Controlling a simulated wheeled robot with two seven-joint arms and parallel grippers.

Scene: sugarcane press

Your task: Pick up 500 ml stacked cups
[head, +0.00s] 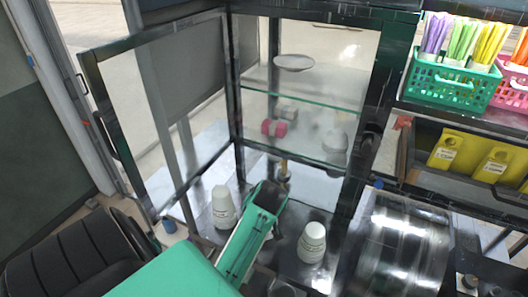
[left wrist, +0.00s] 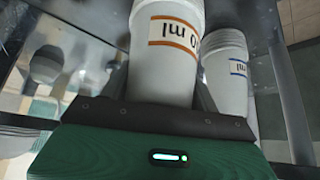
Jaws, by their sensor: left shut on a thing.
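In the left wrist view, my left gripper (left wrist: 160,112) is shut on a white cup stack with an orange-framed label (left wrist: 172,45). Only "0 ml" of the label shows, upside down. A second white cup stack with a blue-framed label (left wrist: 228,70) stands close beside it on the right. In the head view, my teal left gripper (head: 268,196) is inside the open cabinet. One white cup stack (head: 223,207) stands left of it and another (head: 312,242) right of it. The held stack is not clearly seen there, behind the gripper. My right gripper is not in view.
The glass cabinet's open door (head: 160,125) stands at the left. A glass shelf (head: 300,112) is above the gripper. A clear drum-like container (head: 405,240) is at right. A green basket (head: 453,84) and yellow packs (head: 455,150) fill the right shelves. A black chair (head: 75,255) is front left.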

